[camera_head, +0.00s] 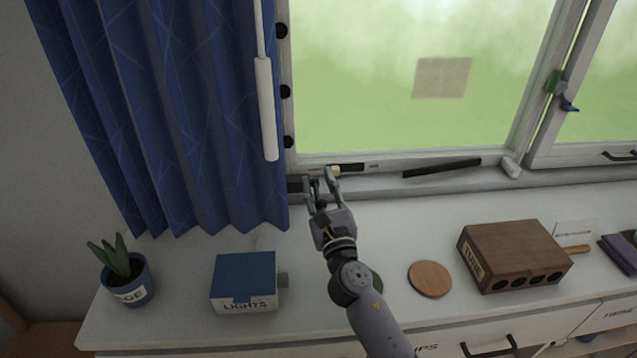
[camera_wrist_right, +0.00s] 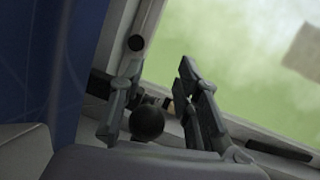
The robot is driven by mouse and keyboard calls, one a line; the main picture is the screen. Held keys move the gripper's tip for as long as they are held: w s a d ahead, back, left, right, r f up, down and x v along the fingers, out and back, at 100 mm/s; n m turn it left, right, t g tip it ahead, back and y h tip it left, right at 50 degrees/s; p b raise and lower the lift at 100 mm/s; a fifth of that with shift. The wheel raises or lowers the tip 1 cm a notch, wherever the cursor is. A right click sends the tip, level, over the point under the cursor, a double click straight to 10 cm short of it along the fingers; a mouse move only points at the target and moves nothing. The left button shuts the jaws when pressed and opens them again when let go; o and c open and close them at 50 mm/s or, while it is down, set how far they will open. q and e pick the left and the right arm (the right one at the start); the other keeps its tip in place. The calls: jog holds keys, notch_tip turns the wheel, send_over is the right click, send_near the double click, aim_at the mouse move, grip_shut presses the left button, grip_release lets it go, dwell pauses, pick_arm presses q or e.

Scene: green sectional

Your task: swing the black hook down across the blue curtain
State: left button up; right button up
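The blue curtain (camera_head: 170,110) hangs at the left of the window in the head view; its edge also shows at the left of the right wrist view (camera_wrist_right: 40,60). My right gripper (camera_head: 320,177) is at the window sill, just right of the curtain's lower corner. Its fingers stand apart in the right wrist view (camera_wrist_right: 160,85). A round black knob (camera_wrist_right: 147,121) shows between them, with no clear grip on it. A dark block (camera_head: 295,184) sits by the left finger; I cannot tell whether it is part of the black hook. My left gripper is out of view.
A white rod (camera_head: 266,110) hangs beside the curtain. A black bar (camera_head: 441,168) lies on the sill. The counter holds a potted plant (camera_head: 128,278), a blue-lidded box (camera_head: 244,280), a round wooden disc (camera_head: 430,279) and a wooden box (camera_head: 513,254).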

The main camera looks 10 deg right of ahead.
jog(key=v, duration=1.1)
jog(key=shift+s, duration=0.25)
jog(key=shift+d+f, duration=0.1)
